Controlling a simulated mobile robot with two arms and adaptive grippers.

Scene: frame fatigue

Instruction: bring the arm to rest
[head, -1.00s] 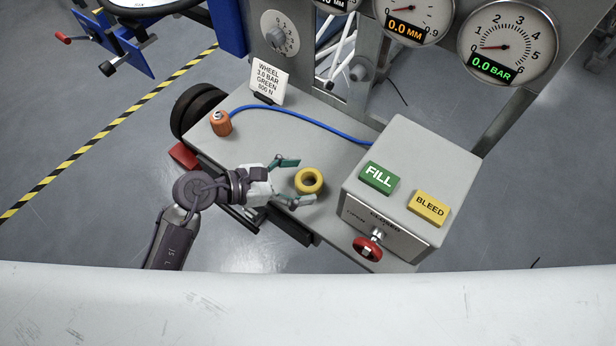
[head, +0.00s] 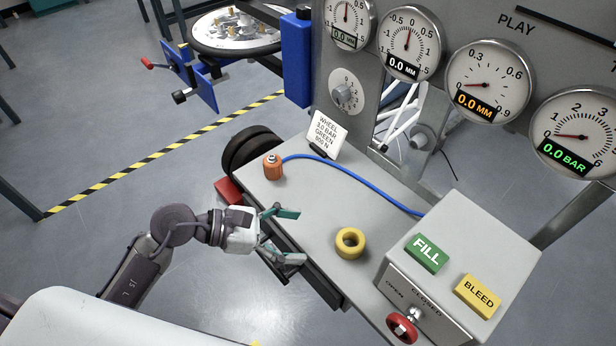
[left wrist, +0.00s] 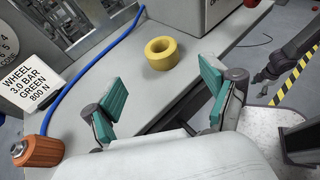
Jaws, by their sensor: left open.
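My left gripper (head: 282,236) is open and empty at the front edge of the grey bench (head: 312,215), with teal finger pads. In the left wrist view its two pads (left wrist: 162,100) stand wide apart with nothing between them. A yellow ring (head: 350,243) lies on the bench just beyond and right of the fingertips, apart from them. The ring also shows in the left wrist view (left wrist: 160,53), past the fingers. My right gripper cannot be made out in the head view; a dark arm part shows at the right of the left wrist view.
An orange fitting (head: 273,166) on a blue hose (head: 350,180) stands at the bench's left end. A sign card (head: 324,135) is behind it. A box with FILL (head: 427,253) and BLEED (head: 478,296) buttons and a red knob (head: 402,329) stands at right. Gauges line the back.

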